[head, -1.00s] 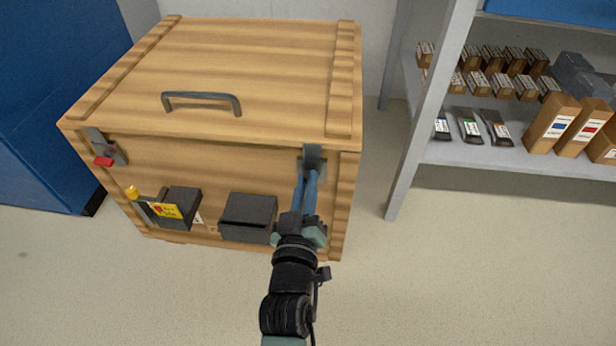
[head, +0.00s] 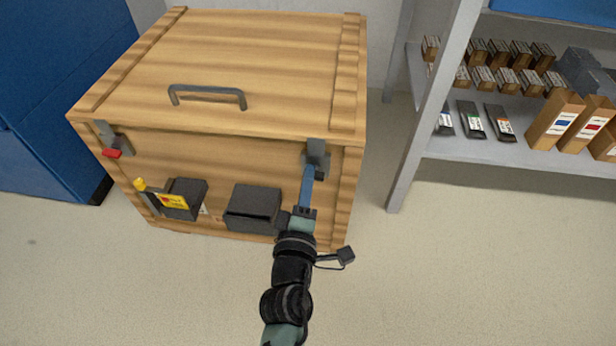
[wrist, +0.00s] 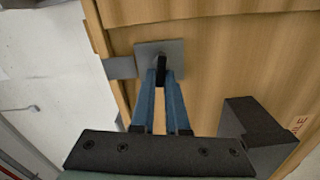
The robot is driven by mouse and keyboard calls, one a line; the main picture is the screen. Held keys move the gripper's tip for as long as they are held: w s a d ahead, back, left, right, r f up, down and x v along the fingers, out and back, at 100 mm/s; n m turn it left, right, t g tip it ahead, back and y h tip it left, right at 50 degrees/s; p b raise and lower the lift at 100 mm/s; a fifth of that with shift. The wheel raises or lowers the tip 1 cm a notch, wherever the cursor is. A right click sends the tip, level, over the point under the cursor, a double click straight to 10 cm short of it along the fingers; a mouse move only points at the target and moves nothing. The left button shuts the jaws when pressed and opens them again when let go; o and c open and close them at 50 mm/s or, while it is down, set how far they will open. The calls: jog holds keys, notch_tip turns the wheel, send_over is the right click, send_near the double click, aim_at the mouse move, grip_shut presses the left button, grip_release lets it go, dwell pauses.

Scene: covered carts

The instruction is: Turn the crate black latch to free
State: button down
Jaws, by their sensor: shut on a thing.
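A closed wooden crate (head: 225,70) stands on the floor, with a grey handle (head: 207,93) on its lid. The black latch (wrist: 161,69) sits on a grey plate (wrist: 173,50) at the front's upper right. In the head view that plate (head: 318,162) shows below a grey hasp, and the latch is hidden by my gripper. My gripper (head: 308,176) has blue fingers, which also show in the wrist view (wrist: 161,82), shut on the black latch from both sides. A second latch with a red tab (head: 112,153) is at the front's upper left.
Two dark boxes, one at the left (head: 185,198) and one nearer my gripper (head: 252,208), are on the crate front. A grey shelf (head: 520,160) with boxes stands right; a blue cabinet (head: 50,90) stands left. Floor in front is clear.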

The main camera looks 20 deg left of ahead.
jog(key=shift+n, duration=0.9)
jog(key=c, duration=0.9)
grip_release()
jog(key=shift+f, duration=0.1)
jog(key=v, duration=1.3)
jog(key=shift+p, duration=0.35)
